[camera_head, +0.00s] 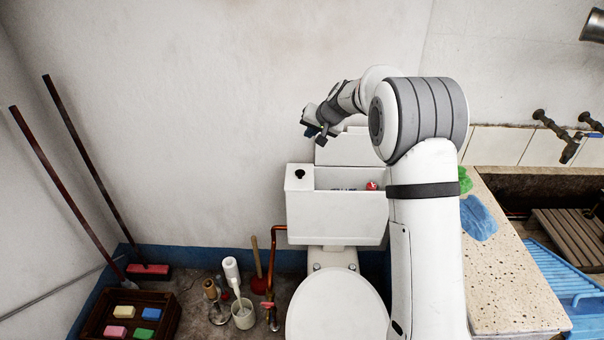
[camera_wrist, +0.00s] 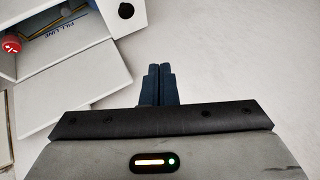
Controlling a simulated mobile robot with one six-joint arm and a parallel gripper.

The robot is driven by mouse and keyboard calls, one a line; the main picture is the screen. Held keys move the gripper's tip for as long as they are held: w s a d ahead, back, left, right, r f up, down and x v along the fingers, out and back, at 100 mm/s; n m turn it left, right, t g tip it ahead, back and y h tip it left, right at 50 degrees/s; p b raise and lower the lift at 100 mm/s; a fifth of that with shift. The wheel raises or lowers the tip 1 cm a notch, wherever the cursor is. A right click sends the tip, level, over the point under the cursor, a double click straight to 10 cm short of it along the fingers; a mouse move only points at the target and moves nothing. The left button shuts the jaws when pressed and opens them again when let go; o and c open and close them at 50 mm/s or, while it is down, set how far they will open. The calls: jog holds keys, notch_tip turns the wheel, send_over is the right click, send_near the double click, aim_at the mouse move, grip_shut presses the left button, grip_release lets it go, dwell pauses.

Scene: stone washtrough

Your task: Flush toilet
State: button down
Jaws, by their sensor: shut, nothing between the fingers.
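The toilet has a white bowl with its lid down (camera_head: 338,308) and a white cistern (camera_head: 335,218) behind it. The cistern top is open, and a red float (camera_head: 371,186) shows inside; the float is also in the wrist view (camera_wrist: 11,45). A round black button (camera_head: 299,174) sits at the cistern's left top corner, and it shows at the top of the wrist view (camera_wrist: 125,10). My gripper (camera_head: 318,132) is above and behind the cistern, near the wall, apart from the button. Its dark fingers (camera_wrist: 159,72) are together and empty.
A white panel (camera_head: 343,150) leans behind the cistern. A copper pipe (camera_head: 279,258) and plunger (camera_head: 257,280) stand left of the toilet. A stone counter (camera_head: 510,285) with a blue cloth (camera_head: 477,218) is at right. A crate (camera_head: 107,332) holds sponges at left.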

jog(key=w+d+x, duration=0.1)
jog(key=d+x, duration=0.1)
jog(key=x, duration=1)
jog(key=shift+w+a+f+m+t+y+b, duration=0.2)
jog(key=shift+w+m+t+y+b, duration=0.1)
jog(key=shift+w+m+t+b, duration=0.2)
jog(key=shift+f, duration=0.1)
jog(key=b, duration=0.4)
send_over(302, 173)
notch_tip(302, 173, down, 8)
jog(key=shift+r, duration=0.15)
jog(key=shift+f+b, duration=0.5)
jog(key=shift+b, duration=0.35)
jog(key=shift+f+b, duration=0.25)
jog(key=shift+b, duration=0.15)
jog(key=shift+f+b, duration=0.15)
jog(key=shift+b, duration=0.2)
